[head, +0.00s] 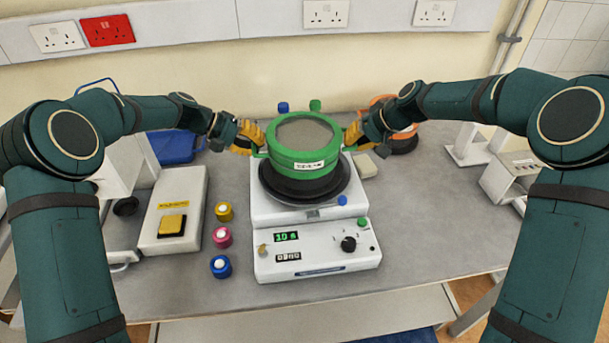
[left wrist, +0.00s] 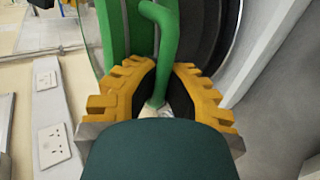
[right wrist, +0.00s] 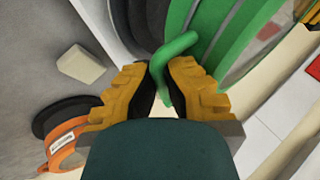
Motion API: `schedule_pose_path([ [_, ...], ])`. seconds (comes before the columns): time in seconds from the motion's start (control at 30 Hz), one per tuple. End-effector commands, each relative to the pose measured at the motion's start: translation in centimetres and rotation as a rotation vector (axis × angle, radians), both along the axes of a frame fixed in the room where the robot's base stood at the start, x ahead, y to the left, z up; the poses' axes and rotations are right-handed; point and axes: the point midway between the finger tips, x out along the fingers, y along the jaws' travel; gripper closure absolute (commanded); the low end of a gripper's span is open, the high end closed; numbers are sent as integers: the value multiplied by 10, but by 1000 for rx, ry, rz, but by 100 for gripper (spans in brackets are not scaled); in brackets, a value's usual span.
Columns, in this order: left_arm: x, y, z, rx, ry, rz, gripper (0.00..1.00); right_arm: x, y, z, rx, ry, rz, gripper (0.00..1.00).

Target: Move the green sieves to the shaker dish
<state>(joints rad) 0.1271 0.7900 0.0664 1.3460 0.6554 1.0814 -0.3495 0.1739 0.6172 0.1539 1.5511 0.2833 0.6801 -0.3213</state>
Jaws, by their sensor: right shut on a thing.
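The green sieves (head: 303,150) form a round stack with a grey mesh top and a white label. They are over the black shaker dish (head: 318,196), roughly level; I cannot tell whether they rest fully on it. My left gripper (head: 247,137) is at the stack's left handle. In the left wrist view the green handle (left wrist: 160,50) passes between its slightly parted fingers. My right gripper (head: 352,135) is shut on the right handle (right wrist: 170,52), seen between its fingers in the right wrist view.
The white shaker base (head: 318,258) has a display and knobs. Yellow, pink and blue capped pots (head: 222,237) stand to its left beside a balance (head: 172,215). An orange and black item (head: 402,143) and a pale block (head: 364,165) lie behind right. The right front table is clear.

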Motion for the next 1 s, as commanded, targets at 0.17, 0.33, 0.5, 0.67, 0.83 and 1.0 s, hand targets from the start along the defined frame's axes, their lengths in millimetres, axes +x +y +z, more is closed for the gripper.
schedule_pose_path([
  [0.17, 1, 2, -2, 2, 0, 4, 66, 1, -3, -2, -3, -1, -4, 66],
  [0.33, 0, 0, -1, 0, -1, 2, 66, 0, -1, -2, -1, 0, -2, 66],
  [0.5, 0, 0, 0, -2, -2, 0, 66, 0, 1, -2, 1, 0, 2, 66],
  [0.67, 0, 10, 8, -3, -4, 2, 66, 0, 2, -2, 1, 1, 3, 66],
  [0.83, -2, 32, 20, 1, -3, 4, 66, 0, 1, -2, 1, 0, 2, 66],
  [1.0, -3, 52, 33, 2, -2, 5, 66, 0, 0, -2, 1, 1, 1, 66],
])
